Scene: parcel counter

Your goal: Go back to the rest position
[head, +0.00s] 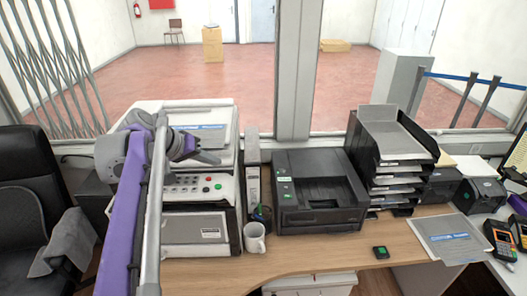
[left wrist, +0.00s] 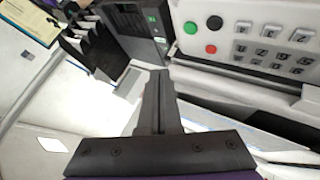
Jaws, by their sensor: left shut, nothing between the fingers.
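My left arm comes in from the left in the head view. Its gripper (head: 207,157) is shut and empty, held up in front of the grey office machine with the button panel (head: 200,188). In the left wrist view the closed fingers (left wrist: 158,78) point away from the camera with nothing between them. The machine's panel, with a green button (left wrist: 190,28), a red button and a keypad, shows at the upper right there. My right gripper is not in view.
A white mug (head: 254,240), a black printer (head: 318,195) and a stack of black trays (head: 392,150) stand on the wooden counter (head: 300,262). A small dark green-marked device (head: 381,252) and papers (head: 440,240) lie to the right. A black chair (head: 25,180) is at the left.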

